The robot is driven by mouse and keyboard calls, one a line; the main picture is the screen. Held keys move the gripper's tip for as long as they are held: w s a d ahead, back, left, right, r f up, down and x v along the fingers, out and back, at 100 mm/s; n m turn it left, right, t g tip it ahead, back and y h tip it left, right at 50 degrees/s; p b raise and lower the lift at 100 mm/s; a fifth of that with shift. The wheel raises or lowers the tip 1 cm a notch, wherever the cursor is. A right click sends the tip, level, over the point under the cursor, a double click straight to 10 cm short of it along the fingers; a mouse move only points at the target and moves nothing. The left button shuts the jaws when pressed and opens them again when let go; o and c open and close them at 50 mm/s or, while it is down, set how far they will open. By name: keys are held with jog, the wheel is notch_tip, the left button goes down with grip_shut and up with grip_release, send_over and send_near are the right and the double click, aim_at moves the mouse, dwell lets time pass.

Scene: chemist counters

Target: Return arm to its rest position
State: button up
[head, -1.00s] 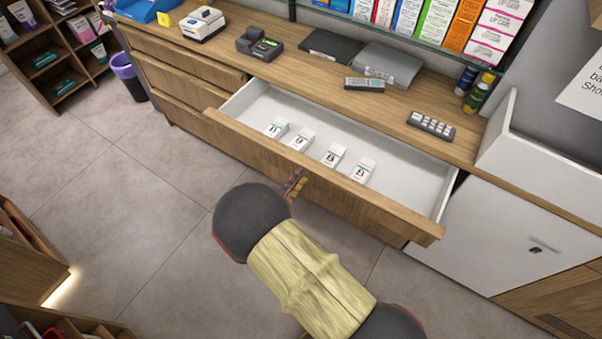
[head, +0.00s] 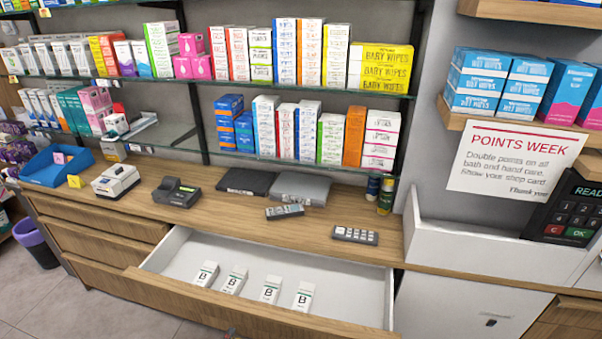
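My gripper is not clearly in view, and neither is my arm. Only a small reddish bit shows at the bottom edge, in front of the drawer, too little to identify. The wide drawer (head: 345,293) under the counter stands open. Several small white boxes marked B (head: 270,289) stand in a row inside it, near its front, apart from one another.
Stocked glass shelves (head: 290,165) rise behind. A purple-rimmed bin (head: 36,244) stands left on the floor.

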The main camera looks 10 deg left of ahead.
jog(key=s+d+f+n+g+h, duration=0.25)
jog(key=d+f+h, duration=0.2)
jog(key=d, duration=0.35)
jog(key=s+d+r+m+g+h, duration=0.1)
jog(key=s+d+r+g+h, duration=0.2)
jog(key=d, duration=0.4)
jog(key=s+d+r+m+g, duration=0.1)
jog(key=d+r+m+g, duration=0.15)
jog(key=d+g, duration=0.35)
jog(key=s+d+r+m+y, duration=0.1)
jog(key=d+r+m+y, duration=0.3)
jog(key=d+r+m, duration=0.4)
jog(key=s+d+r+m+y, duration=0.2)
jog(key=d+r+m, duration=0.6)
jog(key=d+r, duration=0.9)
notch_tip(320, 180, up, 4)
jog(key=g+y, duration=0.1)
jog(key=y, duration=0.1)
jog(key=shift+s+y, duration=0.3)
jog(key=shift+y, duration=0.05)
